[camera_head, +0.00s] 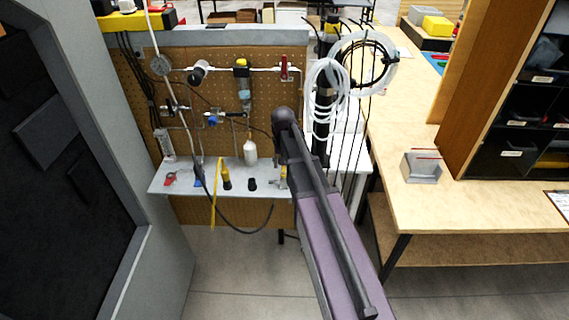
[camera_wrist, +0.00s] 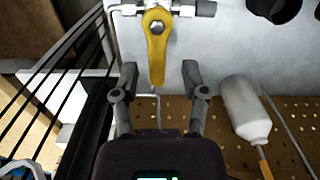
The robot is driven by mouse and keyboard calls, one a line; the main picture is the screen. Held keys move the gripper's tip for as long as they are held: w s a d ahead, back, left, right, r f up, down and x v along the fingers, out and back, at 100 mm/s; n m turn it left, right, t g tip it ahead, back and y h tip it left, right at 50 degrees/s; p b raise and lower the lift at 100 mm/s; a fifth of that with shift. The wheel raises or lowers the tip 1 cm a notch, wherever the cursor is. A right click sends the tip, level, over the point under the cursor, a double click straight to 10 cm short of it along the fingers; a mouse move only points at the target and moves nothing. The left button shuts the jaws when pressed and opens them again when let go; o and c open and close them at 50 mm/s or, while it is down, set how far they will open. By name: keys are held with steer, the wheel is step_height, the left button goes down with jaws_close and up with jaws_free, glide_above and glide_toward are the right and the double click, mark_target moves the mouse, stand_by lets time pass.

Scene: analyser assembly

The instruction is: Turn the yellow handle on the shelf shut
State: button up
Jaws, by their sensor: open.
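The yellow handle (camera_wrist: 157,40) sits on a metal valve at the top of the wrist view, above a pale shelf (camera_wrist: 225,50). It points down the picture, across the line of the valve's side fittings (camera_wrist: 130,9). My gripper (camera_wrist: 161,74) is open, with one finger on each side of the handle's free end. Gaps show between the fingers and the handle; I cannot tell their difference in depth. In the head view the shelf (camera_head: 215,180) juts from a pegboard, and a bit of the yellow handle (camera_head: 283,178) shows beside my arm. My gripper is mostly hidden there.
A white bottle (camera_wrist: 245,108) stands close right of my gripper. Black round parts (camera_wrist: 275,8) lie at the upper right of the wrist view. Dark bars or cables (camera_wrist: 60,75) run along the left. A wooden bench (camera_head: 420,205) stands right of my arm in the head view.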

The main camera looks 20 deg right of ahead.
steer(key=n, duration=0.2)
steer(key=a+n, duration=0.1)
steer(key=n, duration=0.1)
steer(key=a+n, duration=0.1)
steer(key=n, duration=0.2)
steer(key=a+n, duration=0.1)
steer(key=n, duration=0.1)
steer(key=shift+s+a, duration=0.1)
steer(key=shift+s, duration=0.2)
steer(key=n, duration=0.3)
steer(key=shift+s+a, duration=0.3)
steer(key=shift+a, duration=0.05)
step_height(320, 180, up, 14)
steer(key=p, duration=1.5)
steer(key=s+f+m+b, duration=0.3)
steer(key=s+m, duration=0.1)
steer(key=s, duration=0.3)
steer(key=s+f+m+b, duration=0.2)
steer(key=s+m+b, duration=0.15)
steer(key=s, duration=0.25)
steer(key=s+f+m+b, duration=0.1)
steer(key=s+f+b, duration=0.1)
steer(key=f+b, duration=1.3)
steer(key=s+f+b, duration=0.2)
steer(key=f+b, duration=1.3)
steer(key=shift+a+f+m, duration=0.2)
steer(key=shift+a+m, duration=0.1)
steer(key=shift+m, duration=0.05)
